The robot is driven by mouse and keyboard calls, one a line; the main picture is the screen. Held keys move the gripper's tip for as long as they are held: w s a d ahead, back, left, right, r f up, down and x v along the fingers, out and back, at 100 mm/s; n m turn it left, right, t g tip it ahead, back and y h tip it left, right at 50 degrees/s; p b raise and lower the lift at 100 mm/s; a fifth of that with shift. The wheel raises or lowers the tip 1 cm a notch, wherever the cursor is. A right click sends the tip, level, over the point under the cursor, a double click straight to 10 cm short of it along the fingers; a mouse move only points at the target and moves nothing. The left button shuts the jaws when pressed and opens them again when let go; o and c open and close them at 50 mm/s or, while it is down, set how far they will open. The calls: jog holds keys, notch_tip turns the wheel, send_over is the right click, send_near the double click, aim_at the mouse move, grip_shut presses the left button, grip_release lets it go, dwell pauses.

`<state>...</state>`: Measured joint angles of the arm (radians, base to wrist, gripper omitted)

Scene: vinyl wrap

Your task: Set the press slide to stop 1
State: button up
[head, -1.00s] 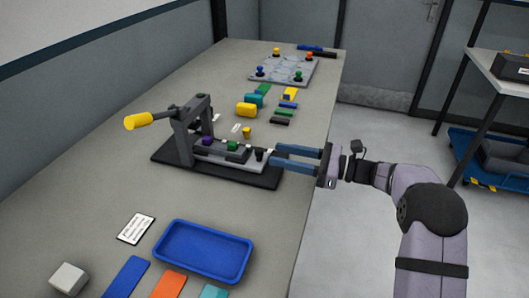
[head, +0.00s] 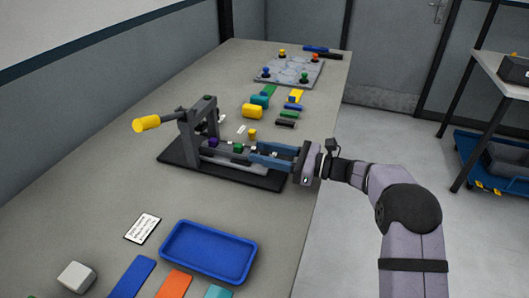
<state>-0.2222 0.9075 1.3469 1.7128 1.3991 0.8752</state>
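The press (head: 187,135) stands on a dark base plate (head: 185,165) at the middle of the bench, with a yellow-ended lever (head: 147,123) sticking out to the left. Its slide rail runs right from the frame. A purple block (head: 213,142) and a green block (head: 238,148) show along the rail. My gripper (head: 257,154) is low over the rail's right end, its two blue fingers apart with a gap between them. The fingers hide the black knob there; I cannot tell whether they touch it.
A blue tray (head: 208,251) and a white label card (head: 142,228) lie in front of the press. A small yellow piece (head: 252,134) and a yellow cylinder (head: 252,111) lie behind it. A grey board with coloured knobs (head: 290,72) is at the far end.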

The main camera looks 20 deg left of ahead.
aim_at(252, 150)
grip_shut()
jog(key=shift+a, duration=1.8)
jog(key=shift+o, duration=1)
grip_release()
jog(key=shift+d, duration=0.1)
jog(key=shift+d+b, duration=0.9)
jog(key=shift+d, duration=2.75)
